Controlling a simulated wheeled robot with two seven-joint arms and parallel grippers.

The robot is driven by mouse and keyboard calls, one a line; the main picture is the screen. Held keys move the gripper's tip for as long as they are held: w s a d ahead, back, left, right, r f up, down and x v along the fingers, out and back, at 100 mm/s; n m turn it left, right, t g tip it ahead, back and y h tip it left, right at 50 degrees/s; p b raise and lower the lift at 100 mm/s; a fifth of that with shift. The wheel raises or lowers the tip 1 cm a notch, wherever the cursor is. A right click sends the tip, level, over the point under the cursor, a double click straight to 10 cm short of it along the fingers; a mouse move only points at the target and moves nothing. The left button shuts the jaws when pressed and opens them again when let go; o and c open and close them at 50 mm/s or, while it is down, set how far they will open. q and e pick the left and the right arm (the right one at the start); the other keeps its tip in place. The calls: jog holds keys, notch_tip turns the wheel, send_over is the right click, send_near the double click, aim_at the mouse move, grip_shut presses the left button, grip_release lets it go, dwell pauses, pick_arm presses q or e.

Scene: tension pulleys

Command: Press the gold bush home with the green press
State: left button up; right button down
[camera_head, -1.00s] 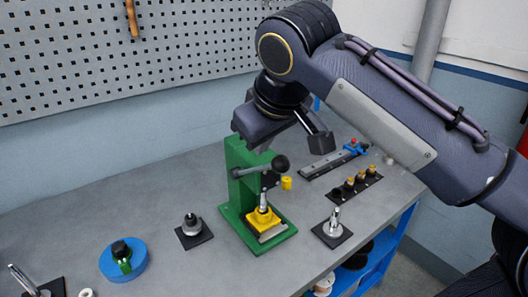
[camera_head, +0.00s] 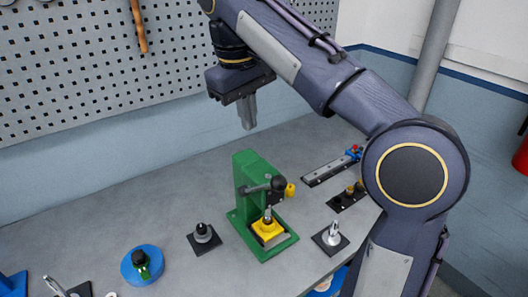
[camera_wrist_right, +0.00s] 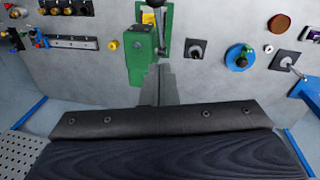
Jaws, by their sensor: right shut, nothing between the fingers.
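The green press (camera_head: 244,176) stands upright on the bench, with its lever ending in a black knob (camera_head: 278,184). Gold bushes (camera_head: 357,187) stand in a black rack, partly hidden by my right arm. My right gripper (camera_head: 248,123) is shut and empty, above and behind the press, apart from it. In the right wrist view the press (camera_wrist_right: 140,55) is beyond the fingertips. My left gripper is not in view.
Left of the press are a black plate with a round part (camera_head: 203,234) and a blue disc (camera_head: 142,265). Right of it is a plate with a silver pin (camera_head: 331,235). A grey rail (camera_head: 326,170) lies behind. A pegboard wall (camera_head: 70,80) borders the bench.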

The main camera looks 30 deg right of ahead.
notch_tip(320, 180, down, 6)
jog(key=b, duration=0.4)
send_over(265, 186)
notch_tip(265, 186, down, 6)
jog(key=shift+f, duration=0.4)
